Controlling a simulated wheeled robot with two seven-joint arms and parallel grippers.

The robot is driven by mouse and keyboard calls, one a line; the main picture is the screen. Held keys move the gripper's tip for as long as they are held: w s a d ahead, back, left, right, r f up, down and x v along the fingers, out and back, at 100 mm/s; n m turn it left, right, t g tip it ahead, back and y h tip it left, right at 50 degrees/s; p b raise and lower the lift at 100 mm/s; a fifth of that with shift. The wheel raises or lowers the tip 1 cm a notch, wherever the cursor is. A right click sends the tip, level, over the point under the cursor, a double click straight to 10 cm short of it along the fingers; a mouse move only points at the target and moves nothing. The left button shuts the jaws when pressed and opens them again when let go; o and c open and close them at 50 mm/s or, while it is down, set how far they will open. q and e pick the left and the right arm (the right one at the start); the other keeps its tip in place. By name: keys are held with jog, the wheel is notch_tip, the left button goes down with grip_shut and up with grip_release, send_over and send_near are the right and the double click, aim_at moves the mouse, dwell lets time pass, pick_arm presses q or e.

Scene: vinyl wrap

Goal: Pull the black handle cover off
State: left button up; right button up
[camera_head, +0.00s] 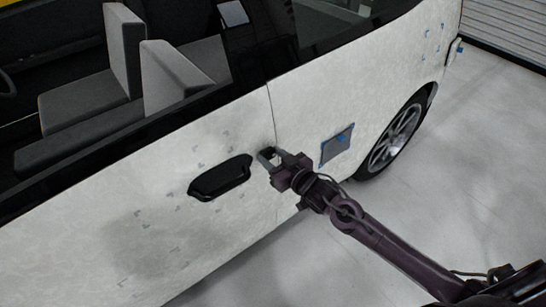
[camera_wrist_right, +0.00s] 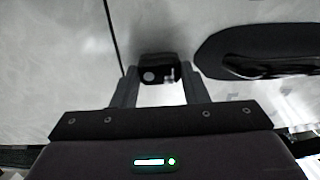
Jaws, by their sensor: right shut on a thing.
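The black handle cover (camera_wrist_right: 158,72) is a small dark block between the two fingers of my right gripper (camera_wrist_right: 158,82) in the wrist view. The right gripper is shut on it. The black door handle (camera_head: 220,177) is on the white vehicle's side in the head view, left of my right gripper (camera_head: 270,156). The handle (camera_wrist_right: 265,52) also shows at the right of the wrist view. A strip of white panel shows between it and the cover. The cover's distance from the panel is hard to tell. My left gripper is not in view.
The white door panel (camera_head: 130,240) has a vertical seam close to my right gripper. A grey square patch (camera_head: 337,146) with blue tape is right of the gripper. The rear wheel (camera_head: 395,138) is farther right. The pale floor (camera_head: 480,150) beside the vehicle looks clear.

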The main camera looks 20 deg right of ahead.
jog(key=shift+o, duration=1.2)
jog(key=c, duration=0.4)
jog(key=shift+s+d+r+p, duration=0.15)
jog(key=shift+s+d+p, duration=0.1)
jog(key=shift+s+p, duration=0.45)
jog(key=shift+s+d+r+p, duration=0.1)
jog(key=shift+s+p, duration=0.2)
jog(key=shift+p, duration=0.1)
jog(key=f+p+v, duration=0.1)
jog(key=p+v, duration=0.3)
jog(key=v, duration=0.2)
jog(key=shift+r, duration=0.5)
jog(key=s+a+r+m+t+h, duration=0.1)
jog(key=s+r+m+h, duration=0.3)
jog(key=s+r, duration=0.8)
jog(key=shift+s+r+h, duration=0.3)
jog(key=shift+s+h, duration=0.3)
jog(key=shift+h, duration=0.2)
